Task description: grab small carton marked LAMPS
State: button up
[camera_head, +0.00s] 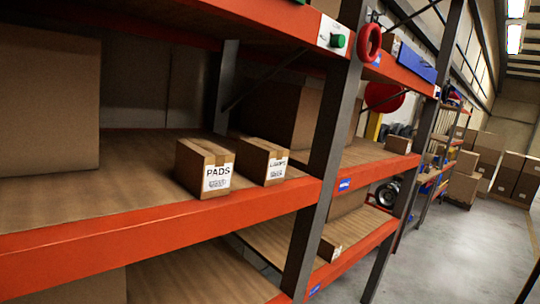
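A small brown carton (253,161) stands near the front edge of the middle shelf, close to the dark upright. Its white label is small and blurred; it seems to read LAMPS.
An orange shelf beam (170,222) runs along the front edge, with another above. A dark upright (325,150) stands right of the cartons. A large box (45,100) fills the shelf's left. Open grey floor (440,260) lies right; stacked boxes (490,160) stand far back.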

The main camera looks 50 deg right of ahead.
aim_at(264, 162)
jog(key=z, duration=0.5)
jog(key=i, duration=1.05)
jog(key=z, duration=0.65)
jog(key=k, duration=0.75)
jog(key=z, duration=0.25)
jog(key=i, duration=0.8)
jog(key=u, duration=0.1)
